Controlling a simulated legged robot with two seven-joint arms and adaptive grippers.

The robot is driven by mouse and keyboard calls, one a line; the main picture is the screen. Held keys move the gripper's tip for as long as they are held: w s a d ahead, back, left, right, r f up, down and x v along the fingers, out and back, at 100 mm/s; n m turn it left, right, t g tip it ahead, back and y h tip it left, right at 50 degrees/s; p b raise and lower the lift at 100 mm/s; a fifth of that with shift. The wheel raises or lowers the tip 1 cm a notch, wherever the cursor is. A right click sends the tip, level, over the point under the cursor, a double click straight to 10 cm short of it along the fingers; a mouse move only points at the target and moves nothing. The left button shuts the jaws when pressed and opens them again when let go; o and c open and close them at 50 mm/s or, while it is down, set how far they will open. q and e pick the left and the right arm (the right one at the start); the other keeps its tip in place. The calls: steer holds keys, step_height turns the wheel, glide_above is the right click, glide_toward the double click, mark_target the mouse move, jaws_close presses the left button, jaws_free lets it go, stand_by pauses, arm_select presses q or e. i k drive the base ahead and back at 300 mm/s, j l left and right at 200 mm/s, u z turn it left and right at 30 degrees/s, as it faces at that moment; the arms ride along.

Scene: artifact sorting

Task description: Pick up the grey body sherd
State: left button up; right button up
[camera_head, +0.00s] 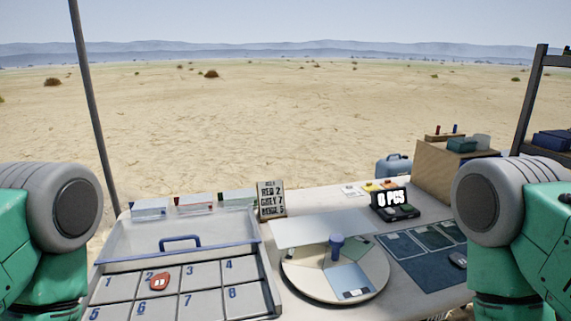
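I cannot make out a grey sherd anywhere in the head view. A small red piece with a pale label (160,282) lies at compartment 2 of the numbered tray (110,288) at the front left. A round turntable (296,279) with a blue central post (336,247) stands right of the tray. A pale panel covers part of its far side, so what lies behind is hidden. Only the upper parts of my two arms show, at the left and right edges. Neither gripper is in view.
A sign (270,200) reads RED 2, GREY 7 and a third, blurred line. A black scale (396,211) shows 0 PCS. A dark blue mat (425,270) with pale-edged rectangles lies at the right. Small boxes (195,203) line the back left. A cardboard box (435,172) stands at the back right.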

mark_target(459, 259)
steer(key=z, duration=1.2)
steer(key=i+l+u, duration=0.25)
steer(key=u, duration=0.2)
steer(key=i+l+u, duration=0.15)
steer(key=l+u, duration=0.35)
